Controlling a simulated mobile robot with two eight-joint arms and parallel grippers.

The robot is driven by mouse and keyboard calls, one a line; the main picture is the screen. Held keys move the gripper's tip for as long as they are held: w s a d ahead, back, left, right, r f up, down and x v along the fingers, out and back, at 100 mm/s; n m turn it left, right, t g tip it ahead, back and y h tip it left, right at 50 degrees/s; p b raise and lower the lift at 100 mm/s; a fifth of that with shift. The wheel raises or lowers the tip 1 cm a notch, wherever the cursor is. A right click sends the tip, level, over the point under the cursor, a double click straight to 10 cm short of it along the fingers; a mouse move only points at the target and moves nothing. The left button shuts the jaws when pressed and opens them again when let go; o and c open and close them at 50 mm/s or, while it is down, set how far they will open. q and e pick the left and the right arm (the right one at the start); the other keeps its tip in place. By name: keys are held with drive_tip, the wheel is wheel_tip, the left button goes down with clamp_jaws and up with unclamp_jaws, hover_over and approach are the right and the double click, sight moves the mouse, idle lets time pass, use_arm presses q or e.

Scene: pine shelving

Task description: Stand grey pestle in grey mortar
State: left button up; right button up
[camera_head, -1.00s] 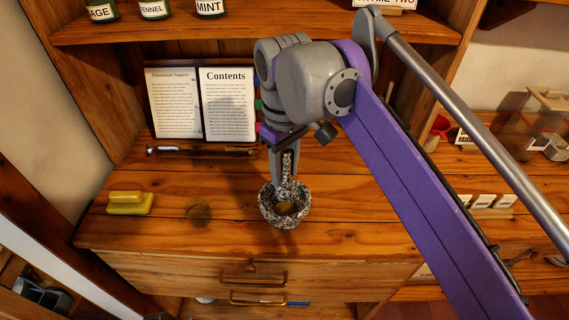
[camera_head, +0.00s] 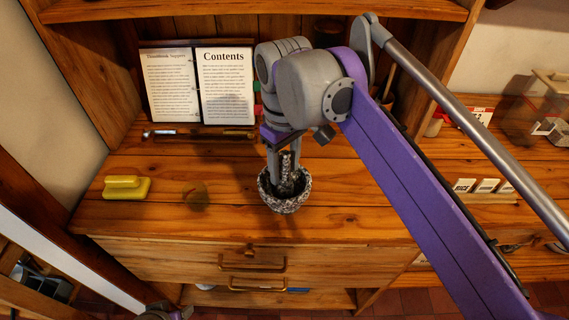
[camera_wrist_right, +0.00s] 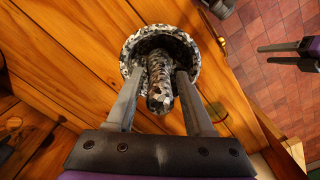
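The grey speckled mortar (camera_head: 284,206) stands on the wooden counter near its front edge, and shows in the right wrist view (camera_wrist_right: 189,52). The grey speckled pestle (camera_head: 286,172) stands in it, its lower end inside the bowl; it also shows in the wrist view (camera_wrist_right: 159,85). My right gripper (camera_wrist_right: 159,72) is around the pestle from above, with one finger on each side and a gap to it; in the head view its fingers (camera_head: 283,166) reach down to the bowl. My left gripper (camera_wrist_right: 268,54) is far off over the floor, fingers apart and empty.
Drawers (camera_head: 250,262) are below the counter edge.

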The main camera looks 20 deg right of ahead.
drive_tip(key=shift+o, duration=1.4)
wheel_tip(320, 180, up, 11)
drive_tip(key=p, duration=0.2)
drive_tip(key=shift+f+p, duration=0.1)
drive_tip(key=shift+p, duration=0.2)
drive_tip(key=shift+s, duration=0.1)
